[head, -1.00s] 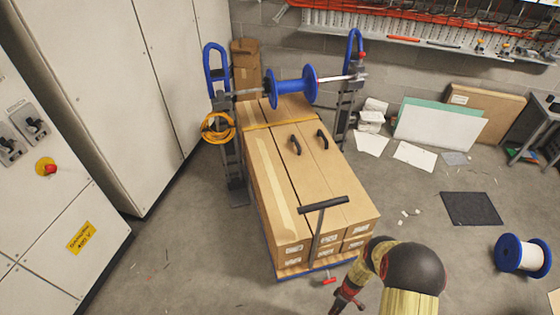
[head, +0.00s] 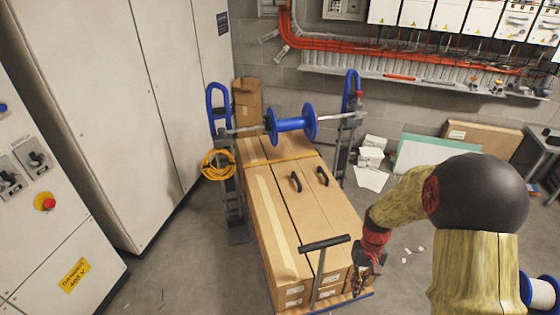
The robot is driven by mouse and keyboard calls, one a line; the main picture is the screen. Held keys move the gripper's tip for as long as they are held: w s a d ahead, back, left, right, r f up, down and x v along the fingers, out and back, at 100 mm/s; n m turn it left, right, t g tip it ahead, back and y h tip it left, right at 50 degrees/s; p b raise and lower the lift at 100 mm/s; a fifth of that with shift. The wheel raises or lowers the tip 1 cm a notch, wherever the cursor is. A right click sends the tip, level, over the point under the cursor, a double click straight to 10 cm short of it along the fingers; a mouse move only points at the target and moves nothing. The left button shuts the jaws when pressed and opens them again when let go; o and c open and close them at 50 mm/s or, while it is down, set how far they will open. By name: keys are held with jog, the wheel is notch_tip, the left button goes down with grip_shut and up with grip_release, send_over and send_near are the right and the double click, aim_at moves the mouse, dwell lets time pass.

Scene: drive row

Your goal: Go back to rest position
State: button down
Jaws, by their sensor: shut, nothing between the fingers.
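My gripper (head: 367,278) hangs at the lower right of the head view, at the end of my yellow-sleeved arm (head: 400,198). Its fingers point down and look shut, with nothing seen between them. It shows in front of the near right corner of the long cardboard boxes (head: 280,215) on a low trolley. I cannot tell whether it touches them.
A T-shaped handle (head: 325,243) rises at the trolley's near end. Blue-handled stands hold a blue reel (head: 291,124) on a bar behind the boxes. Grey cabinets (head: 90,100) line the left. A blue-rimmed spool (head: 540,293) lies at right. Floor between cabinets and trolley is clear.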

jog(key=s+a+r+t, duration=0.1)
jog(key=s+r, duration=0.4)
jog(key=r, duration=0.5)
jog(key=s+a+r+t, duration=0.2)
jog(key=s+r+t, duration=0.2)
jog(key=r, duration=0.7)
jog(key=s+a+r+t+h, duration=0.1)
jog(key=s+r, duration=0.4)
jog(key=r, duration=0.6)
jog(key=shift+s+a+n+t, duration=0.4)
jog(key=shift+a+t, duration=0.15)
jog(key=shift+t, duration=0.65)
